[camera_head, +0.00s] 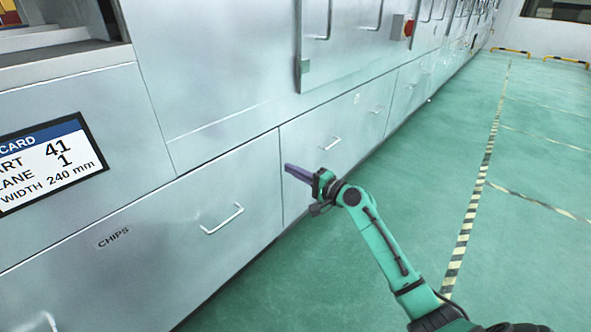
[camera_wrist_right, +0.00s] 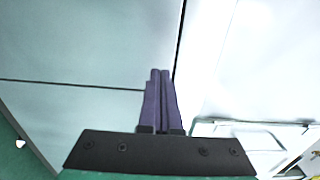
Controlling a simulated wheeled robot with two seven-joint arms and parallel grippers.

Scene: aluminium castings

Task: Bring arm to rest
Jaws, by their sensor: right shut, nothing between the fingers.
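My right gripper (camera_head: 298,172) has purple fingers and sits at the end of my green right arm, in the middle of the head view. It is in front of the grey metal cabinet's lower drawer fronts. The gap between it and the panel cannot be judged exactly. In the right wrist view the purple fingers (camera_wrist_right: 160,100) lie side by side, shut with nothing between them. The arm comes up from the bottom right, with its elbow bent over the green floor. My left gripper is not in view.
A long grey cabinet (camera_head: 215,85) runs along the left, with a "CHIPS" drawer (camera_head: 150,225) and protruding handles (camera_head: 222,219). A card display (camera_head: 50,160) reads 41, lane 1, width 240 mm. The green floor (camera_head: 400,180) at the right is clear, with a striped line (camera_head: 470,215).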

